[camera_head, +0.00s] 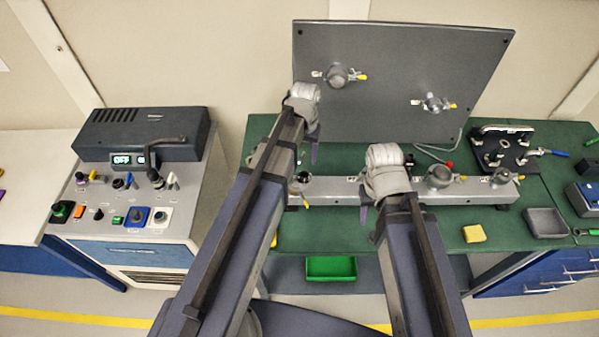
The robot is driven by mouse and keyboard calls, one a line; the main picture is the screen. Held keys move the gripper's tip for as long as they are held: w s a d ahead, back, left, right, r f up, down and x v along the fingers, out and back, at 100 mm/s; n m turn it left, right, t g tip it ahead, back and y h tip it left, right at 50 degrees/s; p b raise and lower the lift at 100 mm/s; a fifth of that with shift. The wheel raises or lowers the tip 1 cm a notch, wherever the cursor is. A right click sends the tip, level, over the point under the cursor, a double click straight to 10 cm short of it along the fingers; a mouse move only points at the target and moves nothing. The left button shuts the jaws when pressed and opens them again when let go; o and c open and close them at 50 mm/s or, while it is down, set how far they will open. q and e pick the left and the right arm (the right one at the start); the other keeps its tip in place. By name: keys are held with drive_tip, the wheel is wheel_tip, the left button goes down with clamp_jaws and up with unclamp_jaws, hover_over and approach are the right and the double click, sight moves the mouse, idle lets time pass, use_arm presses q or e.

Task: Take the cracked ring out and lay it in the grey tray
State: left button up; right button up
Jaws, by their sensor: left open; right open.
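The grey tray (546,222) is a small open tray at the right end of the green bench; it looks empty. I cannot make out a cracked ring. A grey rail (335,186) with several round fittings and yellow-tipped levers runs along the bench, partly hidden by my arms. One fitting (439,176) shows right of my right gripper. My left gripper (309,140) is open, in front of the grey panel's lower left corner. My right gripper (368,208) is open over the rail's middle. Their fingers are mostly hidden by my wrists.
An upright grey panel (400,60) with two clamped fittings stands at the back. A control console (130,190) is at left. A dark plate with a clamp (503,148), a yellow block (474,233) and a blue box (583,196) are at right. A green bin (331,268) sits below.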

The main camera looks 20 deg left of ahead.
sight(304, 174)
use_arm(q)
drive_tip(key=shift+f+b, duration=1.15)
drive_tip(key=shift+f, duration=0.1)
drive_tip(key=shift+f, duration=0.1)
wheel_tip(304, 174, down, 5)
drive_tip(key=b, duration=0.5)
drive_tip(key=shift+s+d, duration=0.1)
drive_tip(key=shift+s, duration=0.05)
clamp_jaws()
